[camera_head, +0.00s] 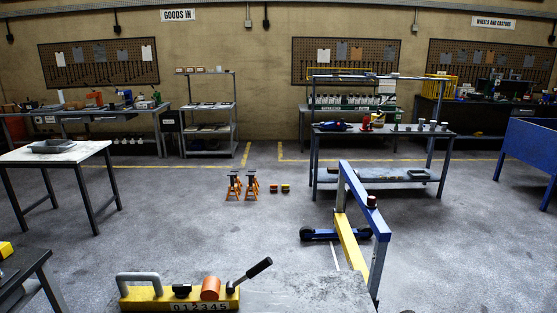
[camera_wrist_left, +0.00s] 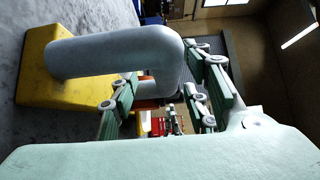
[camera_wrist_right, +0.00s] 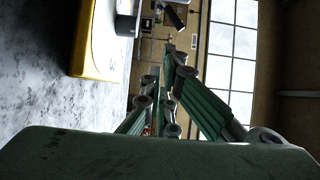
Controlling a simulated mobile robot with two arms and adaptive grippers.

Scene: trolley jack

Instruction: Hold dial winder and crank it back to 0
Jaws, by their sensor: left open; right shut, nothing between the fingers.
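The dial winder (camera_head: 180,298) is a yellow block on a grey surface at the bottom of the head view. It has a grey loop handle (camera_head: 139,278) at left, an orange cylinder (camera_head: 210,288), a number strip (camera_head: 200,307) and a crank with a black grip (camera_head: 259,268) slanting up right. The dial reading is unclear. My left gripper (camera_wrist_left: 162,84) is open with its fingers close to the grey handle (camera_wrist_left: 115,55); contact is unclear. My right gripper (camera_wrist_right: 165,75) is shut and empty, apart from the winder's yellow body (camera_wrist_right: 97,40). Neither gripper shows in the head view.
A blue and yellow floor crane (camera_head: 362,200) stands beyond the winder to the right. Orange jack stands (camera_head: 243,185) are on the floor. A table with a grey tray (camera_head: 53,146) is at left and a bench (camera_head: 384,135) at centre right. Open floor lies between.

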